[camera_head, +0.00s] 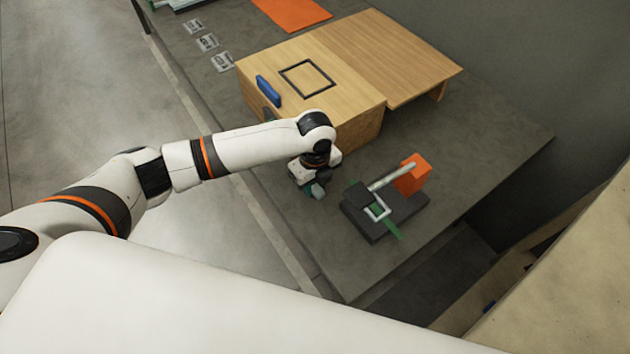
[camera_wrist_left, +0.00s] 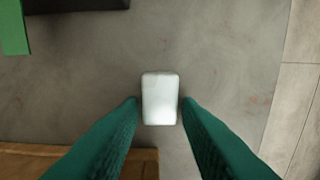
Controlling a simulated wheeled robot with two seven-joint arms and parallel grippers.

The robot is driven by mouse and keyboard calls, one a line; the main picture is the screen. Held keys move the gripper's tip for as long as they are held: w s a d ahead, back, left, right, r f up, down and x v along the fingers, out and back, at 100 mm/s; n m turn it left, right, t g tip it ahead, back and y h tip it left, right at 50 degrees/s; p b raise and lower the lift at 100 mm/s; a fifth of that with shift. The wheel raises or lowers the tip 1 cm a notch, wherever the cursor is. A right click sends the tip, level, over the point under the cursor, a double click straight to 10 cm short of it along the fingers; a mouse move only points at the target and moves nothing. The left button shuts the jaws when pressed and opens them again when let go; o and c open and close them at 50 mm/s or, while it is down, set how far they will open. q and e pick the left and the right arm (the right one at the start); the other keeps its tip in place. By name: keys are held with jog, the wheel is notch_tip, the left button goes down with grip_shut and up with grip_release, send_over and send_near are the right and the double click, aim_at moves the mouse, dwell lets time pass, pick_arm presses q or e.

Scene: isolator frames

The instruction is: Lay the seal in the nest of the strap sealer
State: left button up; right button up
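The seal (camera_wrist_left: 160,98) is a small pale metal piece with rounded corners, seen in the left wrist view between the green fingertips. My left gripper (camera_wrist_left: 160,104) appears shut on it, with a fingertip against each side. In the head view the left gripper (camera_head: 318,189) points down above the table, left of the strap sealer, and the seal cannot be made out there. The strap sealer has a dark base (camera_head: 410,219), an orange block (camera_head: 414,174), a pale lever and a light square frame (camera_head: 378,210). A green strap (camera_head: 391,231) runs through it. My right gripper is not in view.
A wooden box (camera_head: 358,132) with a black square outline and blue piece (camera_head: 268,91) stands behind the left gripper. Grey tags (camera_head: 222,62) and an orange sheet (camera_head: 290,13) lie farther back. Grey tabletop is bare between gripper and sealer.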

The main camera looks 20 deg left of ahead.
aim_at(316, 187)
pick_arm(q)
jog(key=shift+o, duration=1)
notch_tip(316, 187, up, 12)
jog(key=p, duration=0.1)
jog(key=shift+r, duration=0.15)
jog(key=shift+d, duration=0.1)
